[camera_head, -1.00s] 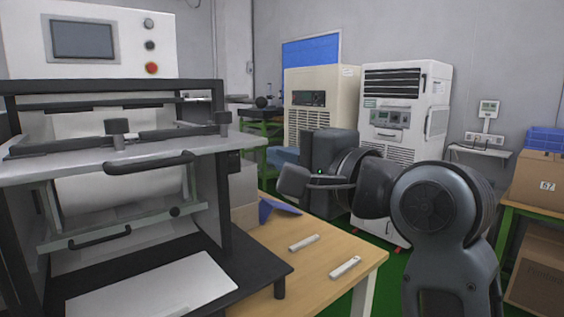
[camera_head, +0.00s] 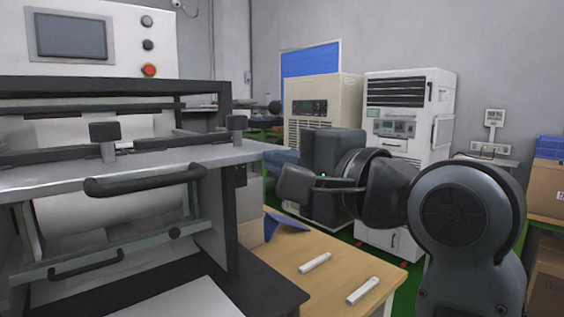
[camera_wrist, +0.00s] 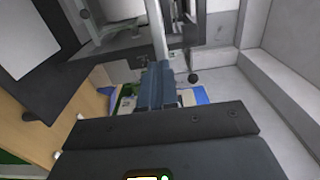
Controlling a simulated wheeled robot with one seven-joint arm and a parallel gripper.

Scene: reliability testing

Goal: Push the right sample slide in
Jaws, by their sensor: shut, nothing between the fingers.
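The test machine (camera_head: 232,130) stands at the left in the head view. An upper grey plate (camera_head: 215,158) with black knobs and a black bar handle (camera_head: 146,179) juts out towards me. A lower frame with another black handle (camera_head: 86,265) sits beneath it. I cannot tell for sure which part is the right sample slide. My gripper (camera_head: 288,184) is to the right of the plate in the picture, apart from the handles. In the wrist view its fingers (camera_wrist: 156,85) are together and empty, with part of the machine beyond them.
A wooden table (camera_head: 330,290) with two small white bars (camera_head: 315,263) and a blue item (camera_head: 287,222) is below my gripper. A black base plate (camera_head: 265,290) edges the table. White and beige cabinets (camera_head: 408,100) stand behind. Boxes (camera_head: 548,190) are at the right.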

